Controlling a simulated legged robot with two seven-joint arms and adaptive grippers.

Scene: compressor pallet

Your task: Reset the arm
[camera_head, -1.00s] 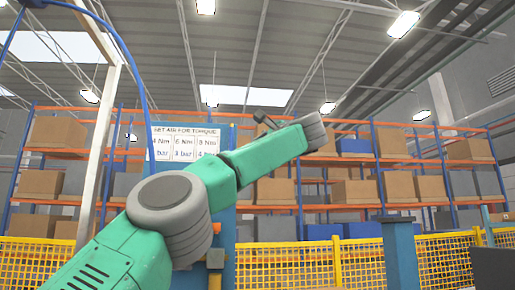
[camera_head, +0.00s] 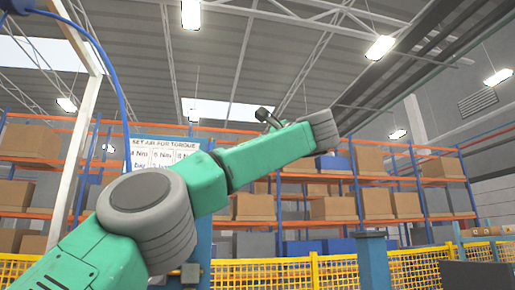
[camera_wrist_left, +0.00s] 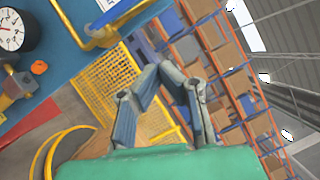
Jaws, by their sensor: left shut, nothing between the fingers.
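My green left arm (camera_head: 148,226) comes in from the lower left in the head view and reaches up to the right, with grey joints. A small dark part of my left gripper (camera_head: 268,118) shows above the forearm there. In the left wrist view my left gripper (camera_wrist_left: 164,70) has its fingers brought together at the tips, with nothing held. It points toward a blue panel and yellow mesh and appears to touch nothing. My right gripper is in neither view.
A blue panel with a torque sign (camera_head: 165,153) stands behind the arm. Yellow mesh fencing (camera_head: 335,270) and orange racks with boxes (camera_head: 333,208) lie beyond. The left wrist view shows a gauge (camera_wrist_left: 11,30), a yellow pipe (camera_wrist_left: 75,22) and an orange knob (camera_wrist_left: 39,67) near the panel.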

